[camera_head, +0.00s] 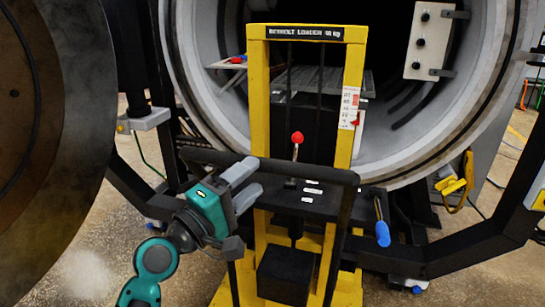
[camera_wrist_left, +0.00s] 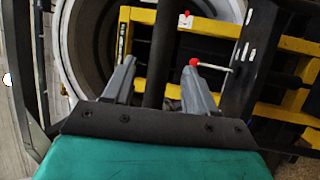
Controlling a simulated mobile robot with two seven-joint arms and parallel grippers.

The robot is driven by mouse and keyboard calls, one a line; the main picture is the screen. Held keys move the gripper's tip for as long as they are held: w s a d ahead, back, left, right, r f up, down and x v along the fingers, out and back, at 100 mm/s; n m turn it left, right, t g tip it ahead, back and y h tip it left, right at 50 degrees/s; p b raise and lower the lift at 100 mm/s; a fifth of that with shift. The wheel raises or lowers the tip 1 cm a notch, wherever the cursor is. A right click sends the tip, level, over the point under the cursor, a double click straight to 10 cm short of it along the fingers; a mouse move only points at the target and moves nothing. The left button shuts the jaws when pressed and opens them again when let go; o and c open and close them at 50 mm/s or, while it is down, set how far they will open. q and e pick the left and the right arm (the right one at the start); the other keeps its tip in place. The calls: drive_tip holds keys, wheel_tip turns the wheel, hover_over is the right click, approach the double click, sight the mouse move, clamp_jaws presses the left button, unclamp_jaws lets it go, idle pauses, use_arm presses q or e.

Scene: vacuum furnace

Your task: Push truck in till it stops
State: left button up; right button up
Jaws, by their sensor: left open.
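The truck is a yellow loader frame (camera_head: 257,100) with a black label plate on top, standing upright before the round furnace opening (camera_head: 205,105). Its black push handle (camera_head: 310,172) crosses the near side. My left gripper (camera_head: 250,181) is open at the left part of this handle, its fingers overlapping it in the head view. In the left wrist view, the dark bar (camera_wrist_left: 161,50) shows between the open fingers (camera_wrist_left: 160,72); I cannot tell whether they touch it. A red-knobbed lever (camera_head: 297,138) rises behind the handle. My right gripper is not in view.
A large round furnace door (camera_head: 50,120) stands open at the left. Black beams (camera_head: 470,238) flank the truck at floor level. A blue-handled tool (camera_head: 382,233) hangs right of the handle. A yellow clamp (camera_head: 457,185) sits on the furnace rim's right. Floor shows at the lower left.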

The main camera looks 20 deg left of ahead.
sight(272, 161)
use_arm(q)
drive_tip(key=x, duration=0.7)
drive_tip(key=shift+c, duration=0.4)
clamp_jaws()
